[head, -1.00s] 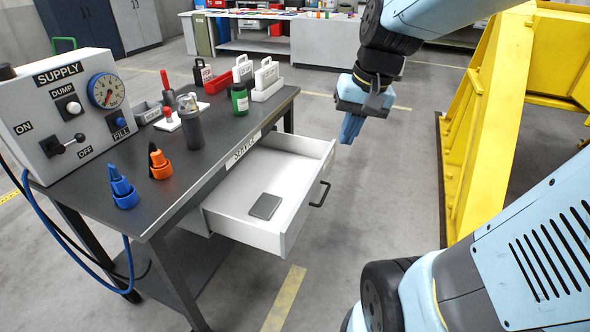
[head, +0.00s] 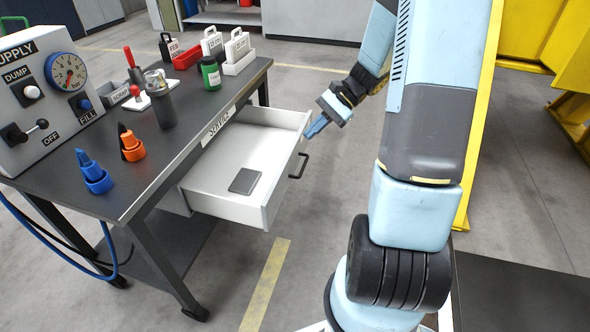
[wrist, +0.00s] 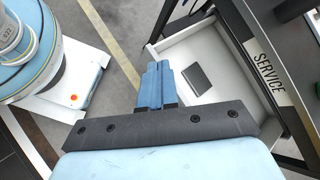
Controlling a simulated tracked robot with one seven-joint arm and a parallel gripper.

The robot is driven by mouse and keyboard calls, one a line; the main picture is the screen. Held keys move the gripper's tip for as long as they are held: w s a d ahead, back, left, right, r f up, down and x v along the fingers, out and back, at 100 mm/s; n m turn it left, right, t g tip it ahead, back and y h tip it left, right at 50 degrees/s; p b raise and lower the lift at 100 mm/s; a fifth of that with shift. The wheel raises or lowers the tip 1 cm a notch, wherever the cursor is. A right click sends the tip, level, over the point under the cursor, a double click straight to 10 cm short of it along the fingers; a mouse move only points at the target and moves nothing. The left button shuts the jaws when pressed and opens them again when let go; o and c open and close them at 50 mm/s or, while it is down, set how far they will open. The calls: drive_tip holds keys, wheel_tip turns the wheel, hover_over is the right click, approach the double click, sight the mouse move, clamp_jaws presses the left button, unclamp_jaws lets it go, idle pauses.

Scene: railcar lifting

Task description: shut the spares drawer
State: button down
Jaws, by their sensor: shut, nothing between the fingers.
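The white spares drawer (head: 215,202) is pulled out from under the dark workbench (head: 141,183), with a flat dark grey item (head: 245,181) lying inside. Its black bar handle (head: 299,166) is on the front panel, on the right in the head view. My gripper (head: 317,126) is near the far end of that front panel, beyond the handle. Its blue fingers are together and empty. In the wrist view the fingertips (wrist: 158,68) overlap the drawer (wrist: 202,64) in the picture. I cannot tell whether they touch the panel.
The bench top holds a supply panel (head: 36,91) with a gauge, blue and orange nozzles, a grey cylinder (head: 160,104) and a green bottle (head: 210,74). A yellow frame (head: 480,120) stands to the right. Floor in front of the drawer is clear.

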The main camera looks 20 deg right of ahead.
drive_tip(key=w+d+f+m+t+y, duration=0.2)
drive_tip(key=d+f+m, duration=0.15)
drive_tip(key=f, duration=0.35)
drive_tip(key=w+d+f+m+t+y, duration=0.2)
drive_tip(key=w+d+f+m+y, duration=0.15)
drive_tip(key=f, duration=0.35)
drive_tip(key=m+t+h, duration=0.1)
drive_tip(key=m+t, duration=0.6)
drive_tip(key=m, duration=0.1)
approach(288, 167)
drive_tip(key=x, duration=0.7)
drive_tip(key=shift+s, duration=0.1)
